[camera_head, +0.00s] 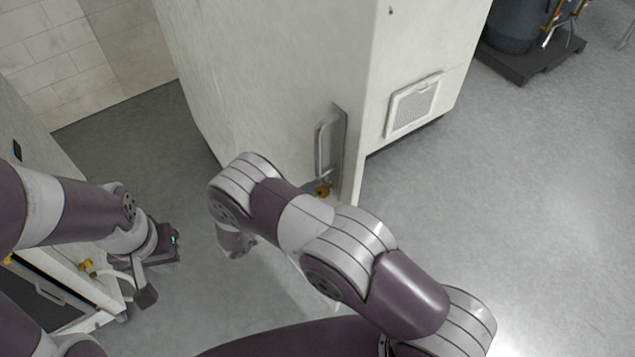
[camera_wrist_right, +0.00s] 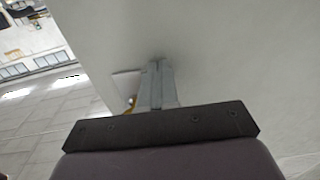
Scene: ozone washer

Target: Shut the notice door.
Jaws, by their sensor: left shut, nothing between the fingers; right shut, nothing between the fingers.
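My left gripper (camera_head: 152,278) is shut and empty at the lower left, away from the panel.
A vent grille (camera_head: 413,105) is on the white side face right of the handle. A low white cabinet (camera_head: 95,300) with brass fittings stands at the left, near my left arm. A dark tank (camera_head: 512,28) stands on a base at top right. The right floor is clear.

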